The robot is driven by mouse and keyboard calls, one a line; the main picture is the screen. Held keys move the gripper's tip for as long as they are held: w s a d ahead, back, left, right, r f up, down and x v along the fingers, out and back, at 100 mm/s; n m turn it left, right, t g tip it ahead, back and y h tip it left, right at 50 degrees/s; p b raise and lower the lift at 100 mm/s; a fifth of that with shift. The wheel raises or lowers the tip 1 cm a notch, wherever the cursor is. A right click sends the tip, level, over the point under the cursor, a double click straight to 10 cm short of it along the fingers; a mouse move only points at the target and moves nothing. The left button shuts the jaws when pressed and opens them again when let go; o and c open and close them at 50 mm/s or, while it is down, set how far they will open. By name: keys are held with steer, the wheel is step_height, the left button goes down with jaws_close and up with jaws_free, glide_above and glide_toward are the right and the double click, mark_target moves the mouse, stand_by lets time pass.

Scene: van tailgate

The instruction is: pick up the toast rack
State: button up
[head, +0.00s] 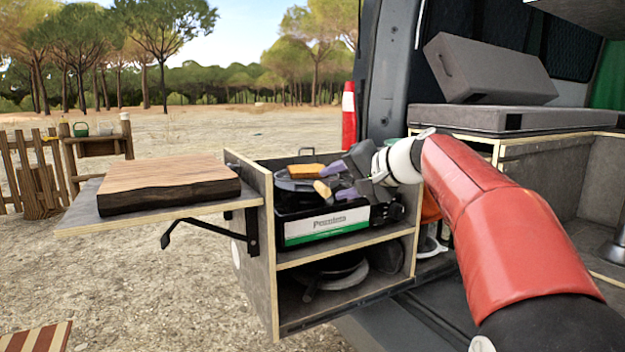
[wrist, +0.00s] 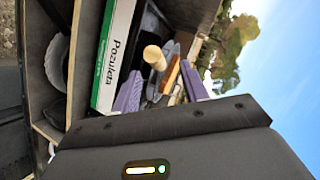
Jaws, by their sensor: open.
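An orange-brown slab (head: 306,171) like a slice of toast sits at the top of the kitchen box, with a thin dark wire loop above it; it may be in the toast rack, whose frame I cannot make out clearly. In the wrist view the slab (wrist: 172,75) shows edge-on between my purple fingers. My gripper (head: 340,181) is open just right of it. In the wrist view my gripper (wrist: 162,76) has its fingers apart, with the slab and grey parts in the gap beyond. I cannot tell whether they touch.
A pan (head: 290,184) with a pale wooden handle (head: 322,188) is close to my fingers, on a stove (head: 325,226) in the box (head: 262,255). A wooden board (head: 168,183) lies on the side shelf (head: 75,212). Dark cookware (head: 335,275) fills the lower shelf.

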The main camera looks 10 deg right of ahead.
mark_target(322, 187)
steer(key=p+x, duration=0.1)
steer(key=x, duration=0.4)
steer(key=shift+w+f, duration=0.2)
steer(key=shift+w, duration=0.2)
jaws_close()
